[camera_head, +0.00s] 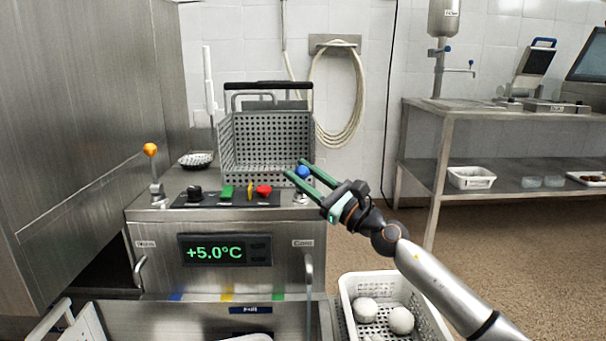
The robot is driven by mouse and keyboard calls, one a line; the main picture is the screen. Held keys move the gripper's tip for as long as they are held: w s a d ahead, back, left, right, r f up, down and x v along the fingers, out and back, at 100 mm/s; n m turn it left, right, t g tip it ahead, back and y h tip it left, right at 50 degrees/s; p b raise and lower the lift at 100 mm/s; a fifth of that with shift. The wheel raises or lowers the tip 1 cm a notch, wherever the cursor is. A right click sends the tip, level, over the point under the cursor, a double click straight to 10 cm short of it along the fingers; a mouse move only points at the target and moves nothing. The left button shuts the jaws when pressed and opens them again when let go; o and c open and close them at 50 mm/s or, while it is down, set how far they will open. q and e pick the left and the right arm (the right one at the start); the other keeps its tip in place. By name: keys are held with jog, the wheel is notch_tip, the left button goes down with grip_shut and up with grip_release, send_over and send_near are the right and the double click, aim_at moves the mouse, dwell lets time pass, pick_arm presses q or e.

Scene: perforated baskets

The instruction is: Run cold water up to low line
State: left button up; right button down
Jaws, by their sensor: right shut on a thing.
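My right gripper (311,176) reaches in from the lower right and is shut on the blue ball knob (302,171) of the lever at the right end of the control panel. The lever's base (300,196) shows just below the fingers. At the left end an orange ball knob (150,149) stands on an upright lever. The steel machine's display (226,250) reads +5.0°C. Blue, yellow and green marks run along the front edge below it. My left gripper is out of view.
A perforated basket (266,136) with a dark handle stands behind the panel. Black, green, yellow and red controls (228,192) sit between the levers. A white perforated crate (347,290) with round pale items stands at the lower right. A steel table (430,108) is farther right.

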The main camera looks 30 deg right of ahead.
jog(key=c, duration=0.8)
grip_release()
jog(key=shift+w+a+f, duration=0.1)
jog(key=shift+a+f, duration=0.1)
jog(key=shift+f, duration=0.15)
jog(key=shift+o, duration=1.3)
jog(key=shift+d+r, duration=0.1)
jog(key=shift+r, duration=0.1)
jog(key=b+v, duration=0.2)
jog(key=v, duration=1)
jog(key=shift+s, duration=0.3)
jog(key=shift+d+f, duration=0.1)
jog(key=shift+d, duration=0.05)
